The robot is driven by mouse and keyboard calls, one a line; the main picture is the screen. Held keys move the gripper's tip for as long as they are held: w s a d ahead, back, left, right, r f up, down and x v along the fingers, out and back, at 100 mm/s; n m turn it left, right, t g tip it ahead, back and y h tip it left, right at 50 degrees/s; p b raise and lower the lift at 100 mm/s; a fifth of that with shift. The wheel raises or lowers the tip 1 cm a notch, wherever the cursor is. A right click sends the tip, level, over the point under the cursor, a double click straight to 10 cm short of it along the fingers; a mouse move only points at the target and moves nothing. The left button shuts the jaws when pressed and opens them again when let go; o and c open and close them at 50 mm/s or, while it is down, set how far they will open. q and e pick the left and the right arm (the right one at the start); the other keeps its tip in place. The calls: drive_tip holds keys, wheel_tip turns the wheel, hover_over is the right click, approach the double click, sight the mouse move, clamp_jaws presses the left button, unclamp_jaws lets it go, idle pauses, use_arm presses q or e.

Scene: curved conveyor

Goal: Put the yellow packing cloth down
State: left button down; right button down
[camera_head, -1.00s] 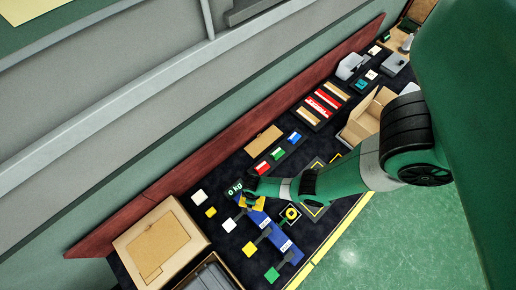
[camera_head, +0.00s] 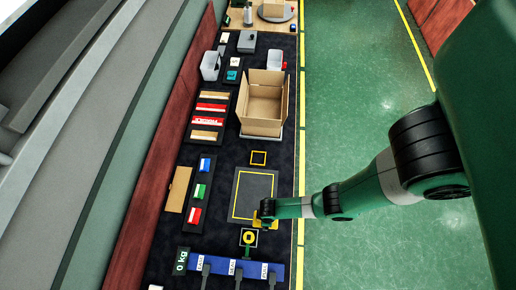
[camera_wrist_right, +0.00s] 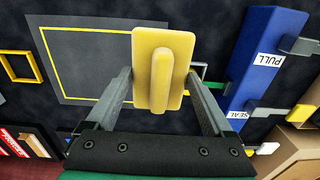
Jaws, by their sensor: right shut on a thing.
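The yellow packing cloth (camera_wrist_right: 178,95) looks like a flat yellow pad with a raised ridge down its middle in the right wrist view. It sits between the two fingers of my right gripper (camera_wrist_right: 162,85), which is shut on it. In the head view, my right gripper (camera_head: 264,212) is over the near right corner of a dark grey mat with a yellow outline (camera_head: 254,190). The cloth shows there as a small yellow patch (camera_head: 259,224), partly hidden by the gripper. Whether it touches the surface I cannot tell. My left gripper is not in view.
A blue bar with labels (camera_head: 248,269) and a "0 kg" display (camera_head: 181,261) lies at the near end. Colour-marked strips line the left.

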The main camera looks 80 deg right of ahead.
drive_tip(key=shift+w, duration=0.15)
drive_tip(key=w+d+f+b, duration=0.3)
drive_tip(key=d+f+b, duration=0.2)
drive_tip(key=d, duration=0.4)
drive_tip(key=b, duration=0.5)
hover_over(260, 196)
drive_tip(key=f, duration=0.2)
drive_tip(key=a+f, duration=0.1)
drive_tip(key=f, duration=0.1)
drive_tip(key=shift+s+f, duration=0.1)
drive_tip(key=shift+d, duration=0.15)
drive_tip(key=f+b, duration=0.4)
drive_tip(key=shift+d+f, duration=0.1)
drive_tip(key=shift+d, duration=0.3)
drive_tip(key=shift+r, duration=0.25)
drive_tip(key=shift+w, duration=0.2)
